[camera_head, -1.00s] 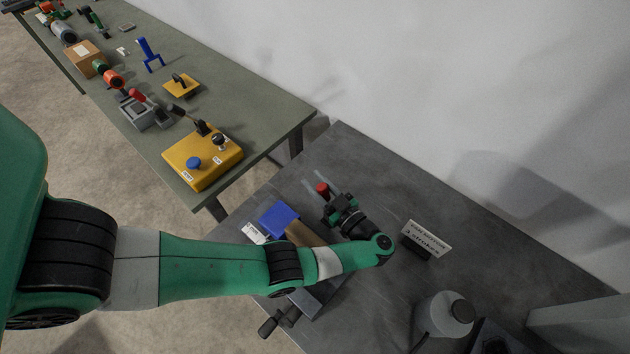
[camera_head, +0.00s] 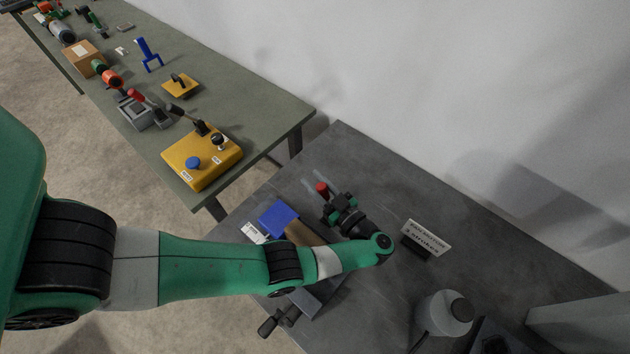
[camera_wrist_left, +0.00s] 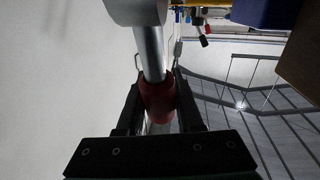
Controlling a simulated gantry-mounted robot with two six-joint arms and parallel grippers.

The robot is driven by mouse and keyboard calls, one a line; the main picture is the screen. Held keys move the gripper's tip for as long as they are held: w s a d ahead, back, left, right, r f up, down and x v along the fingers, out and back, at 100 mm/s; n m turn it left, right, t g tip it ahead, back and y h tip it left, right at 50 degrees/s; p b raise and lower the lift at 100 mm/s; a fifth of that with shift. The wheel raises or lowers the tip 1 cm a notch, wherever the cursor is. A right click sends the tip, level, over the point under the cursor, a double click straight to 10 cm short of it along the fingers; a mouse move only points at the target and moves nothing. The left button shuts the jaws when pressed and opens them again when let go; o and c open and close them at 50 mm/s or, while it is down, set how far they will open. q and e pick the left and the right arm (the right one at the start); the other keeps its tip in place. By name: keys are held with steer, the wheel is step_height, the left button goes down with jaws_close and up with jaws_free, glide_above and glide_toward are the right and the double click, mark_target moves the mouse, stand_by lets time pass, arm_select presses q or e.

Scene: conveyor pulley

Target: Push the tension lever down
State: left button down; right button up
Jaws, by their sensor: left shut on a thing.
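The tension lever shows as a red grip (camera_head: 322,188) just past my left gripper (camera_head: 329,199) in the head view. In the left wrist view the red grip (camera_wrist_left: 157,98) is on a bare metal rod (camera_wrist_left: 149,52) that leads up to a light grey part at the top. My left gripper also shows in the wrist view (camera_wrist_left: 158,108), with its two dark fingers shut on the red grip from both sides. The lever's lower end is hidden by my arm in the head view. My right gripper is not in view.
A blue block (camera_head: 278,217) and a brown block (camera_head: 300,233) lie beside my left arm on the dark table (camera_head: 480,225). A green bench (camera_head: 255,110) holds a yellow box (camera_head: 202,160).

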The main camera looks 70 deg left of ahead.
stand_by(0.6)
arm_select(q)
steer(key=a+f+h+p, duration=0.1)
steer(key=h+p, duration=0.1)
steer(key=p, duration=0.1)
steer(key=s+a+f+t+h+p, duration=0.1)
steer(key=f+h+p, duration=0.1)
steer(key=p, duration=0.2)
steer(key=s+a+f+n+t+h+p, duration=0.1)
steer(key=h+p, duration=0.1)
steer(key=p, duration=0.1)
steer(key=shift+a+f, duration=0.1)
steer(key=shift+f, duration=0.1)
steer(key=shift+f+t+p, duration=0.3)
steer(key=shift+f+p, duration=0.1)
steer(key=shift+p, duration=0.05)
steer(key=c, duration=0.6)
jaws_free()
steer(key=shift+o, duration=0.2)
